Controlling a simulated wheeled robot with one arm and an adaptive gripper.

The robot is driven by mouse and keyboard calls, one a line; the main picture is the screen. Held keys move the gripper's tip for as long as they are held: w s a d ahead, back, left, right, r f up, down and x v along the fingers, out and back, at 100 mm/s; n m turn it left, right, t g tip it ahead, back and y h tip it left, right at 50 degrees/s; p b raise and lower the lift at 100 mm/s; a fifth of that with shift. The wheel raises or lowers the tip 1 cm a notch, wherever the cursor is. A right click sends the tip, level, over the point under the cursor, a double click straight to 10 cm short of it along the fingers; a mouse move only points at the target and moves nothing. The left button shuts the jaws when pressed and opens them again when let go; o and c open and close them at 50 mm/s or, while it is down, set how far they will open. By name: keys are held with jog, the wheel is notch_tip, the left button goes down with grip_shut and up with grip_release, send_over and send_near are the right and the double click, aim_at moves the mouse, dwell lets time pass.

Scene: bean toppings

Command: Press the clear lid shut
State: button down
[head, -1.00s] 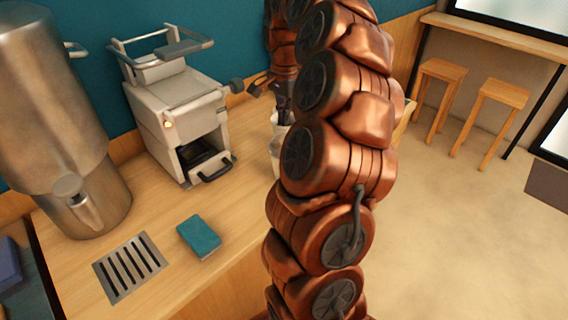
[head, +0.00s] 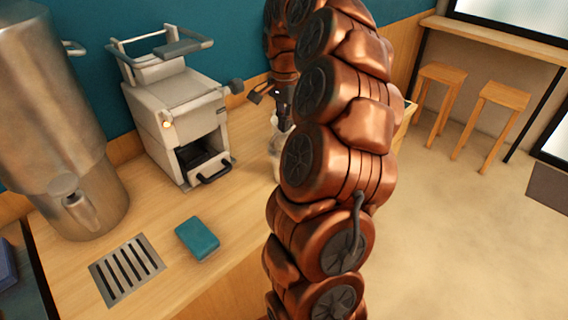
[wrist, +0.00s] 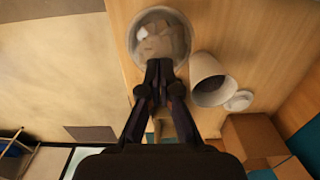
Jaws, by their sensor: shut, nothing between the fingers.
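In the wrist view a round clear lid (wrist: 146,20) lies at the top centre, with pale, blocky contents showing through it. My gripper (wrist: 158,68) is shut and empty, its fingertips overlapping the lid's near part in the picture; I cannot tell whether they touch it. In the head view my gripper (head: 284,121) points down over a pale cup (head: 275,146), mostly hidden behind my arm. Whether the lid is seated all round cannot be made out.
In the head view a grey machine (head: 180,120), steel urn (head: 62,130), teal block (head: 197,239) and drain grate (head: 126,268) occupy the counter.

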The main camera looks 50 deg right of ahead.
jog(key=shift+f+b, duration=1)
jog(key=shift+f, duration=0.15)
dwell(0.6)
jog(key=shift+r, duration=0.15)
jog(key=shift+r+p, duration=0.45)
jog(key=shift+r, duration=2.05)
